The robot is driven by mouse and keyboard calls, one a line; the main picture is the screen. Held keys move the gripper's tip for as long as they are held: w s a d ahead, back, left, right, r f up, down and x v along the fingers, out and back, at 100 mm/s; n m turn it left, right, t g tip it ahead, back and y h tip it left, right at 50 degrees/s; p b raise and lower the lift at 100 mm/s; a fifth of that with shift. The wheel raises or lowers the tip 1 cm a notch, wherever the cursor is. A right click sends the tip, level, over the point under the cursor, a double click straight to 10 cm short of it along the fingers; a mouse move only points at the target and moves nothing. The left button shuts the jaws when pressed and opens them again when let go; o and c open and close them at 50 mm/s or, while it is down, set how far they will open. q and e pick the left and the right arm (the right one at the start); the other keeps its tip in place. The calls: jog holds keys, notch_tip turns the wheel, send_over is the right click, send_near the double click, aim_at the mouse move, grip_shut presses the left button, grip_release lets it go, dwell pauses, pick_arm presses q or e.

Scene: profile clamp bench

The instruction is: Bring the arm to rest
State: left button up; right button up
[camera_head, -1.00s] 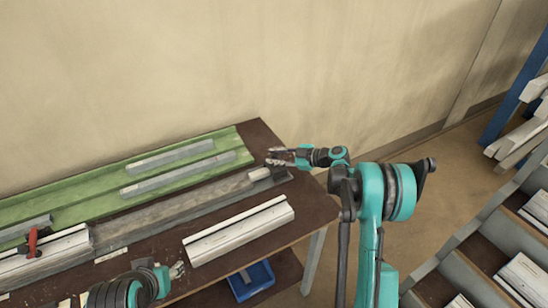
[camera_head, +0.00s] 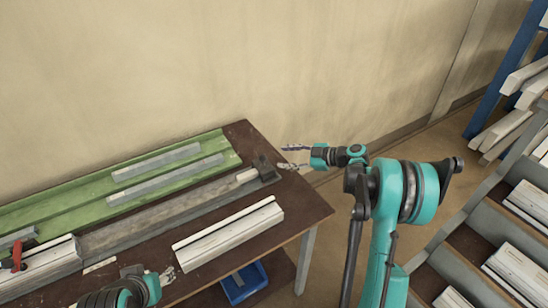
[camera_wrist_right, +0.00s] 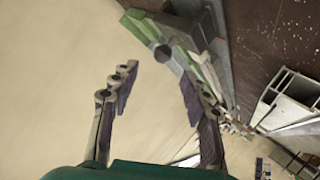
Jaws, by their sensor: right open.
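My right gripper (camera_head: 284,157) is open and empty, its two fingers spread apart, at the far right corner of the bench. It is just right of the dark end stop (camera_head: 264,168) on the grey rail and apart from it. In the right wrist view, the spread fingers (camera_wrist_right: 158,80) have nothing between them. My left gripper (camera_head: 169,273) is at the lower left by the near bench edge, close to the left end of a white profile (camera_head: 229,234). Its fingers are too small to tell open from shut.
The brown bench (camera_head: 300,208) carries a green tray (camera_head: 75,196) with grey bars and a long grey rail (camera_head: 160,213). A red-handled clamp (camera_head: 17,257) sits at the left. A blue bin (camera_head: 244,283) is below. Racks with white profiles (camera_head: 519,268) stand at right.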

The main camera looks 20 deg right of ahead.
jog(key=shift+v, duration=1.15)
jog(key=s+a+r+m+g+h, duration=0.1)
jog(key=s+a+r+m+h, duration=0.1)
jog(key=s+a+r+m, duration=0.25)
jog(key=s+a+r+m+g+h, duration=0.1)
jog(key=s+a+m+h, duration=0.2)
jog(key=s+a, duration=0.35)
jog(key=s+d+f+m+h, duration=0.1)
jog(key=s+m+h, duration=0.2)
jog(key=s, duration=0.7)
jog(key=s+f+m+h, duration=0.2)
jog(key=s+m, duration=0.3)
jog(key=s, duration=0.6)
jog(key=shift+s+d+f+h, duration=0.2)
jog(key=shift+s+d+h, duration=0.1)
jog(key=shift+d+h, duration=0.1)
